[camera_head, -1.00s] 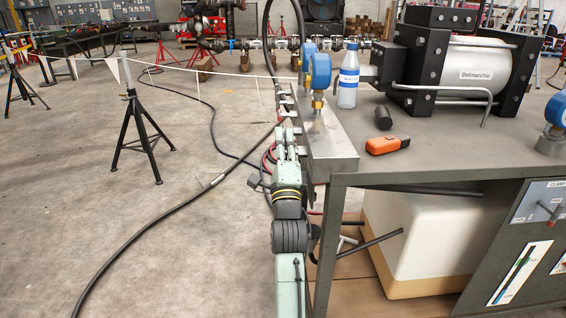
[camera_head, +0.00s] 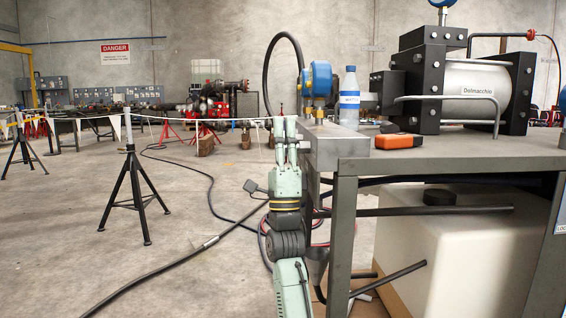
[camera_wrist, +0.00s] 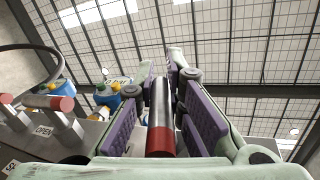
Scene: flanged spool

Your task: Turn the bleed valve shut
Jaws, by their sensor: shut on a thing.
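In the wrist view a silver valve lever (camera_wrist: 160,107) with a red end stands between the purple pads of my gripper (camera_wrist: 160,66). The pads are closed around it. In the head view my pale green gripper (camera_head: 286,131) is at the left end of the metal manifold block (camera_head: 335,146); the held lever is hidden there. Two more red-ended levers, a nearer one (camera_wrist: 49,104) and one at the left edge, show in the wrist view beside an OPEN label (camera_wrist: 43,131). I cannot read which lever is marked as the bleed valve.
The block sits on a grey workbench (camera_head: 470,152). A blue gauge (camera_head: 320,79), a bottle (camera_head: 349,98), an orange device (camera_head: 398,141) and the Delmacchio pump (camera_head: 468,92) stand on it. A black hose arches behind the gauge. The floor left of the bench has a black stand (camera_head: 131,185) and hoses.

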